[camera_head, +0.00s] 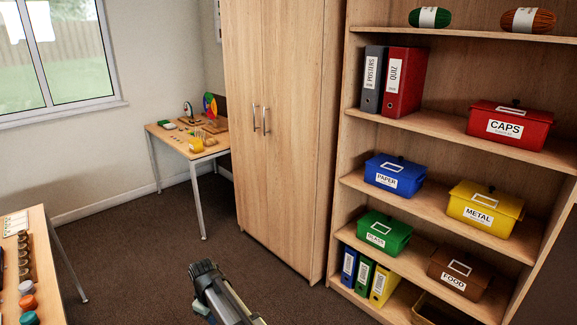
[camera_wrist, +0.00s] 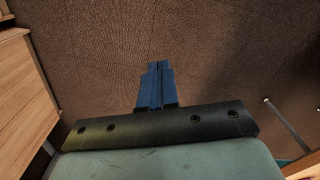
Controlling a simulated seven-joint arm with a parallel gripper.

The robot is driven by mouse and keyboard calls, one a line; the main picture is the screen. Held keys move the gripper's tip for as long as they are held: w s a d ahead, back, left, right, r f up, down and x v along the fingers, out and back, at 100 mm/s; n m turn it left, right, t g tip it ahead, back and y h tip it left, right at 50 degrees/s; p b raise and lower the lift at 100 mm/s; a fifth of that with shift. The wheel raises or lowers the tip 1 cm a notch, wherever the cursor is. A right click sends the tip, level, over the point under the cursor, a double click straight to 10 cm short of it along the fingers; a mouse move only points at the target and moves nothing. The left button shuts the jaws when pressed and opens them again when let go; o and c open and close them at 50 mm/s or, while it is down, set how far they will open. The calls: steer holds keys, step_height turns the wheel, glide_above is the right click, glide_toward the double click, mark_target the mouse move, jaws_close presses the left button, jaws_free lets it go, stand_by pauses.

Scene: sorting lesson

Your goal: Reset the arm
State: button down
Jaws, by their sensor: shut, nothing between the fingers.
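In the wrist view my gripper (camera_wrist: 158,66) points out over the bare brown carpet. Its two blue fingers are together, with nothing between them. In the head view part of my arm (camera_head: 222,293) shows at the bottom centre, over the floor; the gripper's fingertips cannot be made out there. The arm is apart from the shelf and the tables.
A wooden shelf (camera_head: 345,180) with labelled boxes and binders stands at the right. A tall cupboard (camera_head: 285,130) stands beside it. A small table (camera_head: 165,137) is at the back, another table (camera_head: 45,255) at the left. The carpet (camera_head: 150,265) between is clear.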

steer(key=d+f+m, duration=0.2)
steer(key=d+m, duration=0.1)
steer(key=d, duration=0.9)
steer(key=d+f+m, duration=0.2)
steer(key=d+m, duration=0.1)
steer(key=d, duration=0.8)
steer(key=s+d+f+m, duration=0.2)
steer(key=s+d+m, duration=0.15)
steer(key=d, duration=0.65)
steer(key=s+d+f+m, duration=0.1)
steer(key=s+d+m, duration=0.25)
steer(key=d, duration=0.65)
steer(key=s+f+g, duration=0.3)
steer(key=s+f, duration=0.7)
steer(key=s, duration=0.4)
steer(key=s+f+g, duration=0.3)
steer(key=s+f, duration=0.7)
steer(key=s, duration=0.5)
steer(key=shift+f+g, duration=0.3)
steer(key=shift+g, duration=0.1)
